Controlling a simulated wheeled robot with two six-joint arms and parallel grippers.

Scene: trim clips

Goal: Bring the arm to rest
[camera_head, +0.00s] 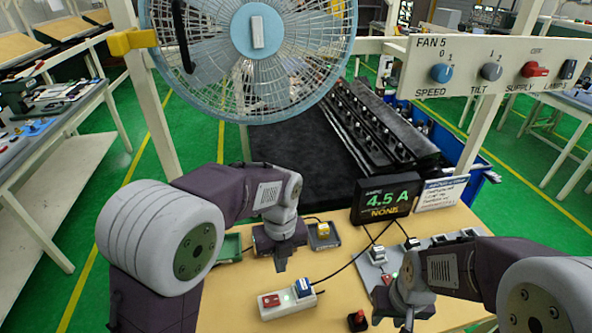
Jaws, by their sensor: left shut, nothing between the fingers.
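My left gripper (280,264) points down over the wooden table, left of the middle. It is shut and empty, behind the white power strip. My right gripper (406,318) hangs over the right front of the table, beside a small red-and-black part. Its fingertips are partly hidden by its own body, and I cannot tell if it is open or shut.
A white power strip (289,300) with a blue plug lies on the table (240,300). A display reading 4.5 A (386,199) stands behind. A fan (248,55) and switch panel (490,68) rise at the back. A grey socket board lies near my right arm.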

